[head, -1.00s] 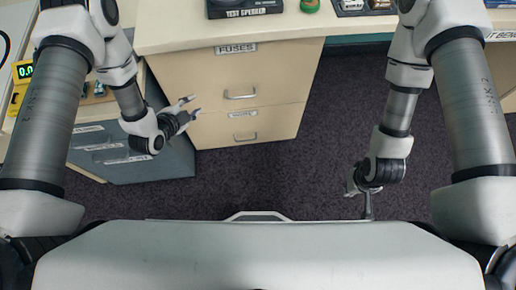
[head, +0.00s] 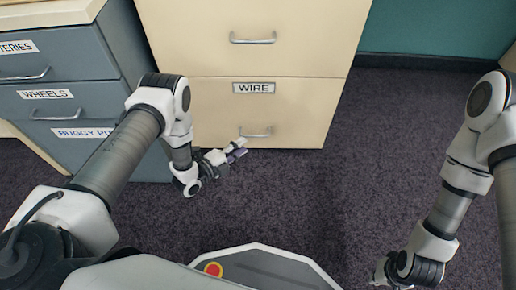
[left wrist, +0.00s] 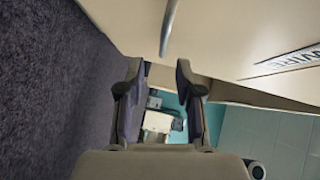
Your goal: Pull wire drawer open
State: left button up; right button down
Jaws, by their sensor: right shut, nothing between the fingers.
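The wire drawer (head: 215,105) is the lower cream drawer, labelled WIRE, and its front looks flush with the cabinet. Its silver bar handle (head: 256,132) sits low on the front. My left gripper (head: 239,149) is open and empty, just below and left of the handle. In the left wrist view, the handle (left wrist: 169,28) lies beyond the spread fingertips (left wrist: 158,70), apart from them. The WIRE label (left wrist: 290,60) shows at the right there. My right gripper (head: 382,277) is shut and empty, low over the floor at the right, partly cut by the frame edge.
Another cream drawer (head: 200,40) with a bar handle sits above the wire drawer. A grey cabinet (head: 75,95) with labelled drawers stands close at the left, near my left arm. Dark carpet (head: 340,180) in front and to the right is clear.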

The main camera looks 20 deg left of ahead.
aim_at(256, 136)
pick_arm(q)
jog(key=b+x, duration=0.3)
jog(key=x, duration=0.4)
jog(key=shift+w+d, duration=0.1)
jog(key=shift+w, duration=0.15)
jog(key=shift+r, duration=0.15)
grip_shut()
